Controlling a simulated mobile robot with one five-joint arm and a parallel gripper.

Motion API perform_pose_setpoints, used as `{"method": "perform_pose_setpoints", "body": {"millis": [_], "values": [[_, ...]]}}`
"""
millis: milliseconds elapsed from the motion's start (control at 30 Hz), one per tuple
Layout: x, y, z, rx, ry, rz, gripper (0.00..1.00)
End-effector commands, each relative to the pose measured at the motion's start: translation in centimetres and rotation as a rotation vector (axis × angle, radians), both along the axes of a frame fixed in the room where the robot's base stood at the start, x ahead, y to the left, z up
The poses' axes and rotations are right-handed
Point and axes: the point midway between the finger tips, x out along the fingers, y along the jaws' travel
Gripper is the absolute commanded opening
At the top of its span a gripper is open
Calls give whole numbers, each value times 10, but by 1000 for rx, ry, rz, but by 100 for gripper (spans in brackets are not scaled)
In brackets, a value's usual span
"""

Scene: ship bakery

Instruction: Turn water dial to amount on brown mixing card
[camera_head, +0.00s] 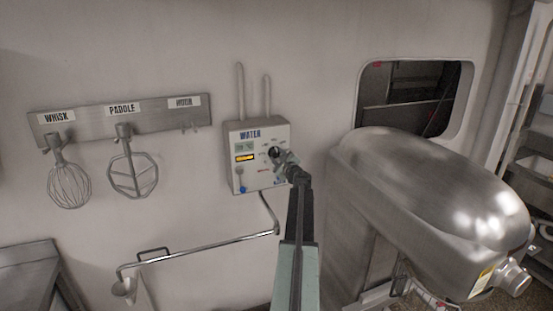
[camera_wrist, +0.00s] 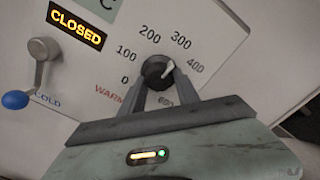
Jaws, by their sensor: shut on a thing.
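The water panel (camera_head: 258,160) is a white box on the wall, marked WATER. Its black dial (camera_wrist: 155,68) has a white pointer aimed up and right, toward the side of 300 and 400; the exact reading is unclear. Marks 0, 100, 200, 300 and 400 are legible, and a further mark is partly covered by a finger. My gripper (camera_wrist: 157,82) is shut on the dial, one finger on each side. In the head view my gripper (camera_head: 283,158) reaches the panel from below and partly covers it. No brown mixing card shows in either view.
An amber CLOSED display (camera_wrist: 76,25) and a blue-knobbed lever (camera_wrist: 38,70) near COLD are left of the dial. A large steel mixer (camera_head: 430,190) stands close on the right. A whisk (camera_head: 68,178) and paddle (camera_head: 132,168) hang at left. A spout pipe (camera_head: 200,247) runs below.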

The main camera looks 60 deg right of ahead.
Motion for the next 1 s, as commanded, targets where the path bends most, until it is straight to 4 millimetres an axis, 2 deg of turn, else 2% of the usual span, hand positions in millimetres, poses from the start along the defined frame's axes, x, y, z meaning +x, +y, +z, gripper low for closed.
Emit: {"method": "perform_pose_setpoints", "body": {"millis": [500, 533, 600, 1000], "values": [[2, 0, 2, 17, -17, 1, 0], [2, 0, 2, 17, -17, 1, 43], [2, 0, 2, 17, -16, 1, 59], [-4, 4, 1, 15, -12, -1, 59]]}}
